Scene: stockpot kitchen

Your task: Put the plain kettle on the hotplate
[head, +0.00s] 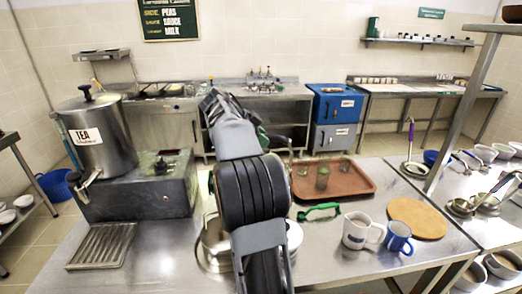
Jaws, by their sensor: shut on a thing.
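A silver urn-like vessel (112,142) with a black lid knob, a tap and a "TEA" label stands at the left. Beside it is a dark grey metal unit with a black burner on top (165,168), which looks like the hotplate. The burner top looks bare. A shiny round metal vessel (212,248) is on the counter behind my arm, mostly hidden; I cannot tell whether it is the plain kettle. My arm rises through the middle of the view and hides its own far end, so I cannot make out my gripper's fingers or anything in them.
A brown tray (350,190) holds several glasses. Near it are a green handle (318,209), a white mug (357,231), a blue mug (398,238) and a round wooden board (418,218). A slatted drip grate (102,246) lies front left. Ladles and bowls crowd the right counter.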

